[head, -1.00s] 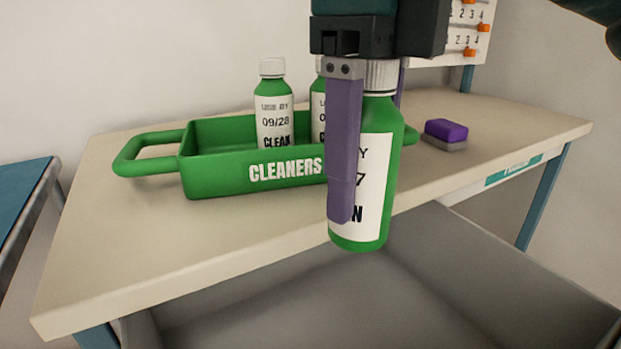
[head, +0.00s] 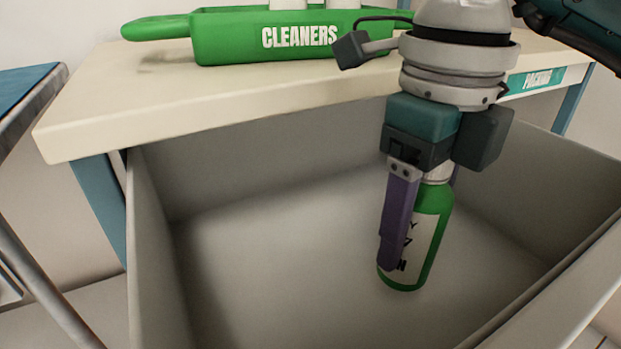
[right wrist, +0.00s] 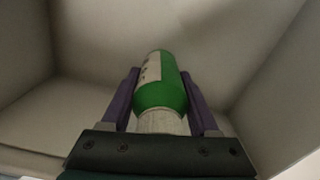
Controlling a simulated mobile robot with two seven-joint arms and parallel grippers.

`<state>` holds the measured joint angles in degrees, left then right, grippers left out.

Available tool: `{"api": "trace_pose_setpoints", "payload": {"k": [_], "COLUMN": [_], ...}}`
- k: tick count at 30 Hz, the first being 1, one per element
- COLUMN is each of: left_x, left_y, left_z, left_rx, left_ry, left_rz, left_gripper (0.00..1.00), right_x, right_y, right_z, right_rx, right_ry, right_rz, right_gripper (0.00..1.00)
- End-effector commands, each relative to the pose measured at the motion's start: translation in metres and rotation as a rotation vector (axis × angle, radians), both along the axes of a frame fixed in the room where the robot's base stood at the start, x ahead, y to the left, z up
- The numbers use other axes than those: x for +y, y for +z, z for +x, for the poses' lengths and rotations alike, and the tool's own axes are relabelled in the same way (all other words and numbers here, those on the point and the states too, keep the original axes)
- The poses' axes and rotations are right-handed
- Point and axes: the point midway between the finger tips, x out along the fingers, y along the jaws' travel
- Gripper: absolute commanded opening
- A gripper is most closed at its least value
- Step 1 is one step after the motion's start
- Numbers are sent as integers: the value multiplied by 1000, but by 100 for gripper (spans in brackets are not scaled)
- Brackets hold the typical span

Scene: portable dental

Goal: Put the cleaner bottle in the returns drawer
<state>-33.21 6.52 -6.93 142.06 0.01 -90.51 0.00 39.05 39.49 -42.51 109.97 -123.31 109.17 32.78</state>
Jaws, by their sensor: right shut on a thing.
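The cleaner bottle (head: 428,245) is green with a white label and a pale cap. My right gripper (head: 395,235) is shut on it, with a purple finger on each side, and holds it slightly tilted. In the right wrist view the bottle (right wrist: 160,95) sits between the two purple fingers of my right gripper (right wrist: 163,100). The bottle is inside the open grey drawer (head: 150,240), over its floor. I cannot tell whether its base touches the floor. My left gripper is not in view.
The green CLEANERS caddy (head: 225,45) stands on the table (head: 110,115) behind the drawer, with white bottle parts showing above its wall. The drawer floor around the bottle is bare. A blue-topped surface (head: 25,95) stands at the left.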

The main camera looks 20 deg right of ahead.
Motion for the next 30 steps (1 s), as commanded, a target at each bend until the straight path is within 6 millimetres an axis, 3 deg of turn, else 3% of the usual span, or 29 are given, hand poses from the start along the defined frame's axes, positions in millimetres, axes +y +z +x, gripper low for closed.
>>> {"api": "trace_pose_setpoints", "payload": {"k": [5, 12, 23, 24, 30], "left_x": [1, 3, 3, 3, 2], "left_y": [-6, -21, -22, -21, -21], "left_z": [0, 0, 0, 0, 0], "left_rx": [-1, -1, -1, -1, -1], "left_ry": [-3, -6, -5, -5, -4], "left_rz": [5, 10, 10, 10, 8], "left_gripper": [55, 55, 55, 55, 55], "right_x": [0, 0, 0, 0, 0], "right_y": [-14, -49, -51, -50, -50], "right_z": [0, 0, 0, 0, 0], "right_rx": [0, 0, -2, -1, -1], "right_ry": [1, 2, 1, 1, 1], "right_rz": [0, 0, 0, 0, 0], "right_gripper": [0, 0, 0, 64, 87]}}
